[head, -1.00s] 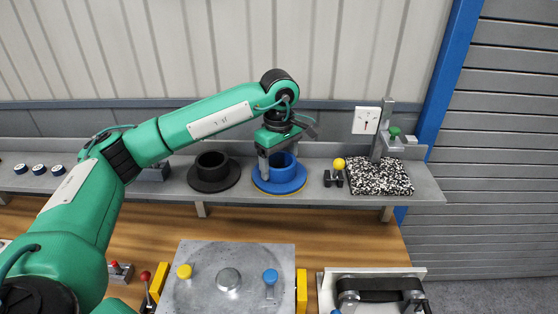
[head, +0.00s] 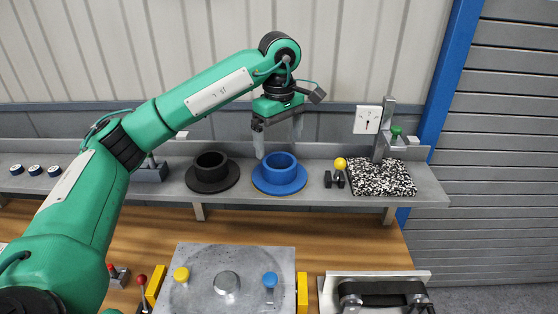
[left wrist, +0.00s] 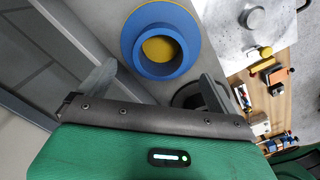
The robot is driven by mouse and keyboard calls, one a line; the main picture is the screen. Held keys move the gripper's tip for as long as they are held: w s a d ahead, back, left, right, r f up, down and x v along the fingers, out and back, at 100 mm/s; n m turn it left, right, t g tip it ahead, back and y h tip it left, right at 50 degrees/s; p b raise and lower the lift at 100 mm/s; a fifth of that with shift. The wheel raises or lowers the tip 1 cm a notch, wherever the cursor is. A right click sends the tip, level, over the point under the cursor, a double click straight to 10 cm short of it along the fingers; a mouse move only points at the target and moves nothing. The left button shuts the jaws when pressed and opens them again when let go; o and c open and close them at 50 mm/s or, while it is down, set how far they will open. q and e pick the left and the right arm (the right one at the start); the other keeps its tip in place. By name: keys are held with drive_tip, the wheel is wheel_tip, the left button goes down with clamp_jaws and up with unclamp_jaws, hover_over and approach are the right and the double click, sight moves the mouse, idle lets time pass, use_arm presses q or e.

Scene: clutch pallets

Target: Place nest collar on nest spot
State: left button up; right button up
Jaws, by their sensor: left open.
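The blue flanged collar (head: 279,177) stands upright on the grey shelf. In the left wrist view, the collar (left wrist: 137,58) shows a yellow round spot (left wrist: 158,49) through its bore, so it sits over that spot. My left gripper (head: 278,140) is open and empty above the collar, apart from it. In the left wrist view its two fingers (left wrist: 155,85) are spread wide with nothing between them. A black flanged collar (head: 212,174) stands on the shelf to the left of the blue one. My right gripper is not in view.
Below, a metal plate (head: 200,291) with knobs lies on the wooden bench (head: 250,224).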

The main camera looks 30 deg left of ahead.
use_arm(q)
drive_tip(key=shift+r, duration=2.55)
drive_tip(key=shift+f, duration=0.1)
